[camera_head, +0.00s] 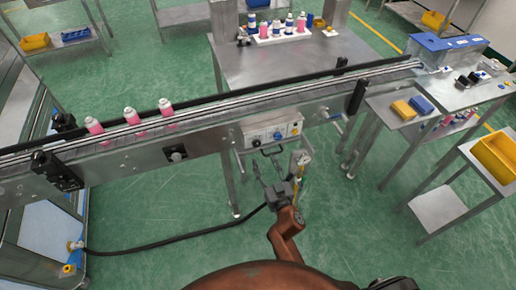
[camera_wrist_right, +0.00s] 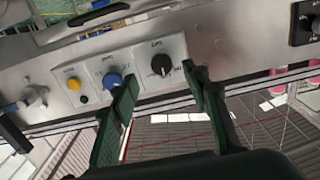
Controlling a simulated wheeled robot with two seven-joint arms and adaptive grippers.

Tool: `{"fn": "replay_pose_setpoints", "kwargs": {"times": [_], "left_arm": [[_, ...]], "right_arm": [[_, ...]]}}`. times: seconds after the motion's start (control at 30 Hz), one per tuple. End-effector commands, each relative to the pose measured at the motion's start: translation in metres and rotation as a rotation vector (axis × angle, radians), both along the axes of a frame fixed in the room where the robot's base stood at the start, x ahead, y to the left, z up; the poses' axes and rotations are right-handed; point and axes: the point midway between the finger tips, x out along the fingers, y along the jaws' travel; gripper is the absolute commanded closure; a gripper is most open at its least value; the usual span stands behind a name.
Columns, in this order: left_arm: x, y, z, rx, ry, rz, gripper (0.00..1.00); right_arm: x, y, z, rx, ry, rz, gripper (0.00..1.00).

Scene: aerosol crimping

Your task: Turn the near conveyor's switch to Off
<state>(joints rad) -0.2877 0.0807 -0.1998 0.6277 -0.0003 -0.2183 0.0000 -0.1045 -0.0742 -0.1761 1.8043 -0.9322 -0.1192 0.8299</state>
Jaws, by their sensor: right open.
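The near conveyor's control panel (camera_head: 272,133) is on the front side of the belt frame. It carries a black rotary switch (camera_wrist_right: 161,65) on a white plate, a blue knob (camera_wrist_right: 113,80) and a yellow button (camera_wrist_right: 73,84). My right gripper (camera_head: 265,160) is just in front of and below the panel, open and empty. In the right wrist view its green fingers (camera_wrist_right: 158,84) are spread, with the black switch between and beyond the tips. Contact with the switch cannot be made out. The switch's labels are too small to read. My left gripper is out of view.
Several pink bottles with white caps (camera_head: 130,116) stand on the near conveyor (camera_head: 210,129). A steel table (camera_head: 270,65) with a bottle rack is behind it. A black hose (camera_head: 165,243) crosses the green floor.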

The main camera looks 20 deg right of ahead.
Motion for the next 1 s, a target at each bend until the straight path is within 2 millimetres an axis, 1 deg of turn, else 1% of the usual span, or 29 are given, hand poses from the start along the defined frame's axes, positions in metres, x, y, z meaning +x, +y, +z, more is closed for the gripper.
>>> {"fn": "replay_pose_setpoints", "kwargs": {"times": [0.03,0.07,0.17,0.27,0.4,0.5,0.6,0.7,0.93,1.0], "left_arm": [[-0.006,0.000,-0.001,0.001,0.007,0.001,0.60],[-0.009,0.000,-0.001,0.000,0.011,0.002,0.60],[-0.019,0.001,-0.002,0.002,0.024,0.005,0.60],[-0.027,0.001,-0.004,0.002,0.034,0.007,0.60],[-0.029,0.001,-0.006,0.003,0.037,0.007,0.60],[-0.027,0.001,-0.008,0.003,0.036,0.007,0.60],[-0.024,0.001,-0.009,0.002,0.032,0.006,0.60],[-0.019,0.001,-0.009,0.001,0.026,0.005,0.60],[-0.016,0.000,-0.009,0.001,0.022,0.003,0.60],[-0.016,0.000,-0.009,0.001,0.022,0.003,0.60]], "right_arm": [[0.003,0.000,0.007,-0.001,-0.013,-0.001,0.57],[0.005,0.001,0.009,0.000,-0.017,-0.001,0.57],[0.017,0.001,0.010,0.000,-0.018,0.000,0.57],[0.034,0.002,0.010,0.000,-0.018,0.000,0.57],[0.056,0.003,0.009,0.000,-0.017,0.000,0.57],[0.067,0.003,0.008,-0.001,-0.015,-0.001,0.57],[0.074,0.003,0.009,0.001,-0.016,-0.001,0.57],[0.077,0.002,0.008,0.000,-0.014,-0.002,0.57],[0.078,0.003,0.008,0.000,-0.014,-0.001,0.57],[0.078,0.003,0.008,0.000,-0.014,-0.001,0.62]]}}
